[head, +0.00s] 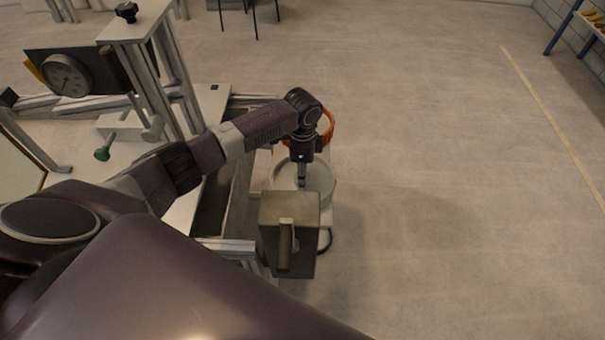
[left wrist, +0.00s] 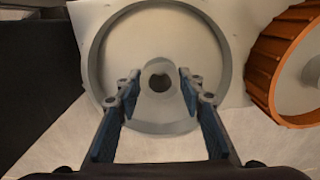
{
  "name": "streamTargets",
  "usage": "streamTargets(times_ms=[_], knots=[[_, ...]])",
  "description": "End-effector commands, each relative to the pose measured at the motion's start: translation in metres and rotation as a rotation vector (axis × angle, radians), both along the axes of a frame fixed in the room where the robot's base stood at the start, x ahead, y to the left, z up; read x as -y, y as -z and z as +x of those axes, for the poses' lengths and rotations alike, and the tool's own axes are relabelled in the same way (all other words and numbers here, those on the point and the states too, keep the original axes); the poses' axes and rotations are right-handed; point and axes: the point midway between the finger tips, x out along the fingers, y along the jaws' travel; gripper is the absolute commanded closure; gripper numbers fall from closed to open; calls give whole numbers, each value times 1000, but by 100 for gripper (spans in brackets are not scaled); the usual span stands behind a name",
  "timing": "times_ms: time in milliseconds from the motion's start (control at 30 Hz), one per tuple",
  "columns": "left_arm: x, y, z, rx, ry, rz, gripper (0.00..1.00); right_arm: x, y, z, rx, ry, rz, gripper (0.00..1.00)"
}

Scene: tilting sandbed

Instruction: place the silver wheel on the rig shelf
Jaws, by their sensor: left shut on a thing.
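The silver wheel (left wrist: 160,118) is a grey ring with a central holed hub; its rim also shows in the head view (head: 329,188) beyond the grey box. My left gripper (left wrist: 160,80) has its two fingers on either side of the hub and is shut on it. In the head view my left gripper (head: 303,182) points down into the wheel. The wheel lies in front of a pale panel; I cannot tell whether they touch. I cannot tell for sure which surface is the rig shelf. My right gripper is in neither view.
An orange wheel (left wrist: 290,60) sits close right of the silver wheel, partly hidden behind my arm in the head view (head: 328,122). A grey box with a handle (head: 305,225) stands in front. A frame with a dial (head: 68,75) is at left. The floor at right is clear.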

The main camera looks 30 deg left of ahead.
Motion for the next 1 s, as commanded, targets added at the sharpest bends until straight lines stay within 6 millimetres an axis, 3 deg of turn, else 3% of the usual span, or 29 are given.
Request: streamTargets(times_ms=[67,100,233,633,1000], knots=[[1,-2,2,4,0,-1,91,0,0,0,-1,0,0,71],[0,0,0,0,0,0,61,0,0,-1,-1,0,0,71],[0,0,0,0,0,0,47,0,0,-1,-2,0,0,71],[1,-9,1,4,0,-1,47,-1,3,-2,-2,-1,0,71],[0,-82,2,6,0,-1,47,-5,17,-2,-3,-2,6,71]])
